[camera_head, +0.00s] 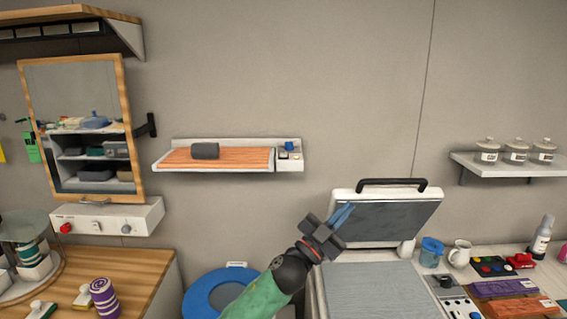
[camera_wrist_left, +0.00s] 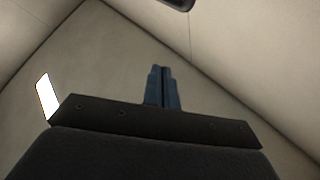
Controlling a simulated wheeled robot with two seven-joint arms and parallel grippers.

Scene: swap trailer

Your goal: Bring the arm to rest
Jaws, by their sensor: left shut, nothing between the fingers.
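My left arm, with a green sleeve, comes up from the bottom of the head view. Its gripper (camera_head: 343,213) is raised in front of the open lid of a grey press-like appliance. The blue fingers are together with nothing between them. In the left wrist view the two fingers (camera_wrist_left: 162,88) stand side by side, closed, against the bare wall and ceiling. My right gripper does not show in either view.
The appliance's open lid (camera_head: 385,217) stands behind my left gripper, above its flat grey plate (camera_head: 375,291). A blue round bin (camera_head: 205,291) is left of the arm. A wooden counter (camera_head: 135,268) holds a striped purple cup (camera_head: 104,298). A wall shelf (camera_head: 215,159) hangs above.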

